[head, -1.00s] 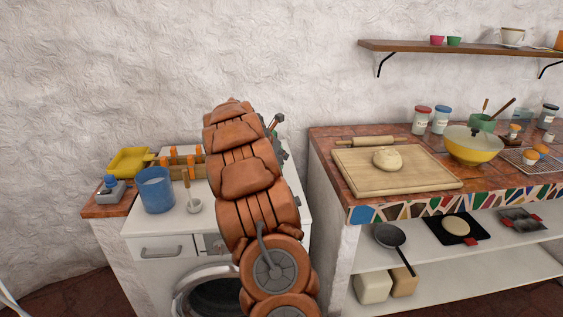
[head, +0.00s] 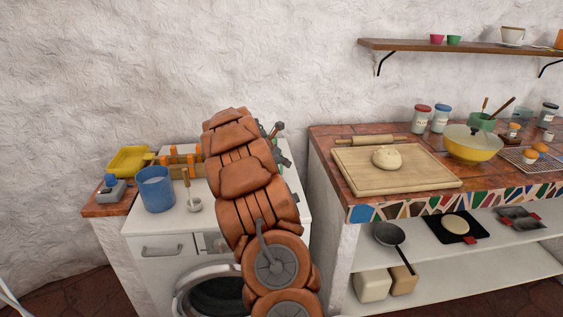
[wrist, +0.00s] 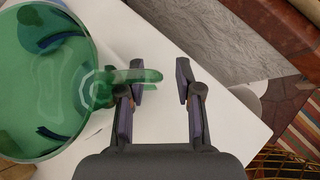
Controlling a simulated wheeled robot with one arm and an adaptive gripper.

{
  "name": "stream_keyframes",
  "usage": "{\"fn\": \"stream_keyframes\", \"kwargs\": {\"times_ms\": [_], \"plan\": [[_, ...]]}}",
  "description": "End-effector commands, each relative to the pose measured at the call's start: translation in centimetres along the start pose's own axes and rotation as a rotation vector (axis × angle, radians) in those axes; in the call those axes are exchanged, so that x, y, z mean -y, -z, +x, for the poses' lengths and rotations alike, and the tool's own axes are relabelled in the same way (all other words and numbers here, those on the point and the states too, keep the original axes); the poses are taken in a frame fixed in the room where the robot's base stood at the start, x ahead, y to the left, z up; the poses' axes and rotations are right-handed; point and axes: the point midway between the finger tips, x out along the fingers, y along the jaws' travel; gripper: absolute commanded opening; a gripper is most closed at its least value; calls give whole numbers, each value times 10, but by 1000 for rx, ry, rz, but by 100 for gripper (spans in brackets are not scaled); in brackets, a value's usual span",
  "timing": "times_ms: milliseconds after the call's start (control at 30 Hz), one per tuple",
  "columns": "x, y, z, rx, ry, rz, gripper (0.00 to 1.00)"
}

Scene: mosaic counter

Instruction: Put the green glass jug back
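The green glass jug (wrist: 45,85) fills the left of the wrist view, seen from above and cut off by the frame edge. Its handle (wrist: 152,75) points right, crosses the left finger and ends in the gap between the fingers. My gripper (wrist: 161,82) is open, with a wide gap between the fingertips. The right finger is clear of the handle. I cannot tell whether the left finger touches it. In the head view my gripper (head: 281,147) shows only in part behind my brown arm, above the white washer top. The jug is hidden there.
The white washer (head: 162,248) bears a blue pot (head: 156,189), a small white mortar (head: 195,204) and an orange-and-wood rack (head: 180,162). A yellow tray (head: 129,160) is at left. The tiled counter (head: 335,192) at right holds a board (head: 405,180) with dough and a yellow bowl (head: 470,150).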

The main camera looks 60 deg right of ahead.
Motion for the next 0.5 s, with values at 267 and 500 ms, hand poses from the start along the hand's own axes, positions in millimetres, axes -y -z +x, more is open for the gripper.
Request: {"fn": "stream_keyframes", "kwargs": {"times_ms": [267, 500], "plan": [[-1, -2, -8, 2, -3, -1, 36], [-2, 0, -42, 2, -5, -1, 36]]}}
